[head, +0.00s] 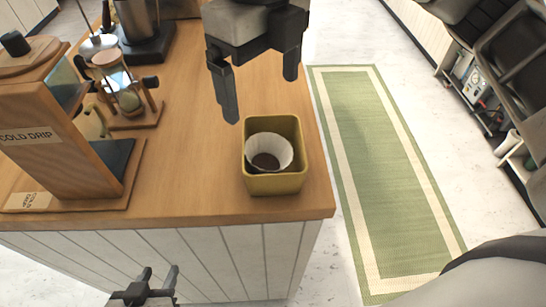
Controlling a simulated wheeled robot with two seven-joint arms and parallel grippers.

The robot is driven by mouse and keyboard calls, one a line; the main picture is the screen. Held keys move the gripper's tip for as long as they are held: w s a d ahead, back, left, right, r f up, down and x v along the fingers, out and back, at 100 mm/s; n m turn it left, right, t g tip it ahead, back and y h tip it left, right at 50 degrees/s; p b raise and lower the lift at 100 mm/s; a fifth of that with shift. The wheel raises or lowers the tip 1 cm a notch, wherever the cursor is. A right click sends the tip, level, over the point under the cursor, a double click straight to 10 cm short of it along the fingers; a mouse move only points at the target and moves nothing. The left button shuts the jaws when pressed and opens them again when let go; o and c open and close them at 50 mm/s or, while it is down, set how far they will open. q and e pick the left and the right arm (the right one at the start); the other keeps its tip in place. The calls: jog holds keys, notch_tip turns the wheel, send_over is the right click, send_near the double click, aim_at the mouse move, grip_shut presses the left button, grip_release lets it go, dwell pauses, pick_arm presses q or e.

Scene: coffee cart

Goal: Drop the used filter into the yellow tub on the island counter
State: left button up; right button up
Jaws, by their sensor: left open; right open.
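The yellow tub (273,185) stands on the wooden island counter (200,190) near its front right corner. The used filter (283,146), a white paper cone with dark brown grounds inside, lies in the tub and leans toward its back wall. My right gripper (260,97) is above and behind the tub with its fingers spread and nothing between them. It is apart from the filter. My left gripper (159,271) is low in front of the counter's white panelled side, open and empty.
A wooden cold drip stand (62,130) fills the counter's left side. A glass brewer (122,92) and a dark-based machine (148,45) stand behind it. A green rug (385,170) lies on the floor to the right. Shelves stand at the far right.

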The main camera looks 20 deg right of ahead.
notch_tip(320, 180, up, 9)
jog(key=shift+s+f, duration=0.1)
dwell(0.6)
